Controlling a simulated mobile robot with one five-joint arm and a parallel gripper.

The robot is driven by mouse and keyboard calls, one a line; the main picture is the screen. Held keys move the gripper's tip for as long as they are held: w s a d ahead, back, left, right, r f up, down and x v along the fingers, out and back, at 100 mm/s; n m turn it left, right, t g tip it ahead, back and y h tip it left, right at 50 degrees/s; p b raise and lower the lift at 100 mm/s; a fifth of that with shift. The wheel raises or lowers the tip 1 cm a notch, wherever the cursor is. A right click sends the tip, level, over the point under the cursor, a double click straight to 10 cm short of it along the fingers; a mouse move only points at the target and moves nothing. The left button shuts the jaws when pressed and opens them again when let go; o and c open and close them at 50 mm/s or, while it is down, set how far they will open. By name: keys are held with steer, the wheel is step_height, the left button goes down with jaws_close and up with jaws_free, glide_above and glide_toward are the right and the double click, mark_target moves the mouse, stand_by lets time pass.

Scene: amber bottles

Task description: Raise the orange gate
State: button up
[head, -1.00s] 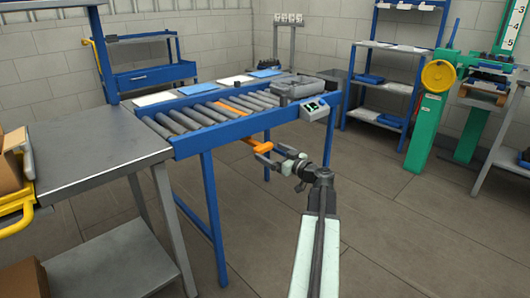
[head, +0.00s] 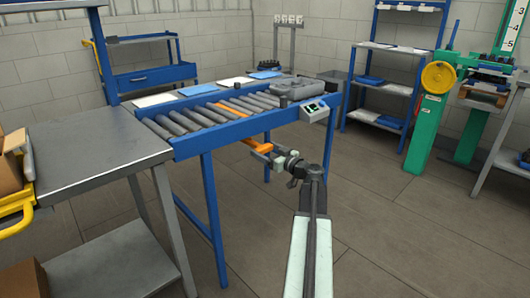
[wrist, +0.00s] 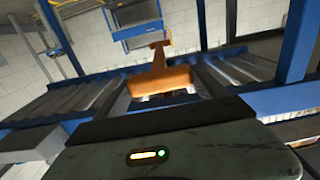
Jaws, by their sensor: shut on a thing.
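The orange gate (head: 230,109) shows as an orange strip among the grey rollers of the blue-framed conveyor, about level with them in the head view. Its orange handle (head: 254,144) sticks out below the conveyor's near side rail. My gripper (head: 270,157) is shut on the outer end of this handle, below the rail. In the wrist view the orange handle (wrist: 164,82) stands straight ahead, with an orange upright part behind it.
A small control box (head: 314,110) sits on the rail's right end, above and right of my gripper. A grey metal table (head: 90,150) adjoins the conveyor's left end. A blue conveyor leg (head: 213,210) stands left of my arm.

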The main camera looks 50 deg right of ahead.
step_height(320, 180, up, 5)
steer(key=p, duration=0.4)
steer(key=shift+f, duration=0.25)
steer(key=o, duration=2)
steer(key=shift+r, duration=0.1)
steer(key=s, duration=0.7)
steer(key=shift+s+a, duration=0.25)
steer(key=shift+s, duration=0.1)
